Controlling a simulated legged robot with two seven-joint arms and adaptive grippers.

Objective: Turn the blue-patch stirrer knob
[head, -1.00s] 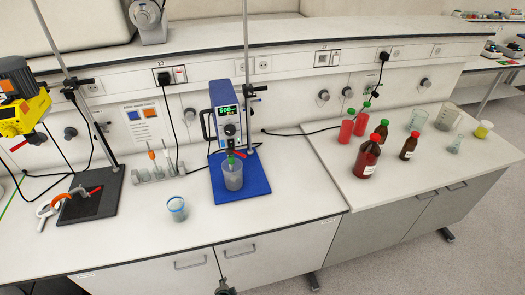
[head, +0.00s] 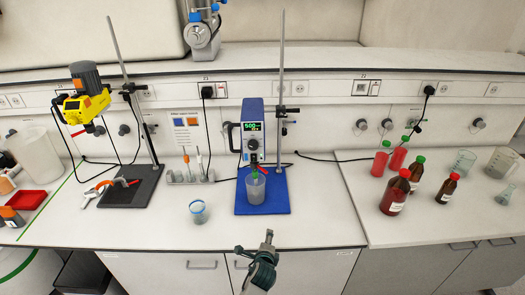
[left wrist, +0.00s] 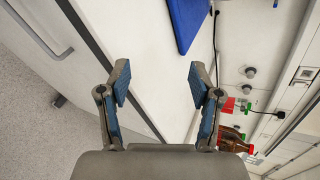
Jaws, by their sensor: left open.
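The blue stirrer (head: 254,106) stands on a blue base (head: 263,206) at the middle of the bench, with a lit green display. Its dark round knob (head: 253,144) sits below the display, above a beaker (head: 256,187). A blue patch and an orange patch show on the wall sheet (head: 186,128); a patch on the knob is too small to tell. My left gripper (head: 268,240) is in front of the bench edge, below the blue base and away from the knob. In the left wrist view its jaws (left wrist: 158,85) are open and empty. My right gripper is not in view.
A yellow stirrer (head: 83,100) hangs on a stand at left. A small blue-rimmed beaker (head: 198,211) and a pipette rack (head: 190,174) stand left of the blue base. Brown bottles (head: 396,192) stand at right. The bench front right of the base is clear.

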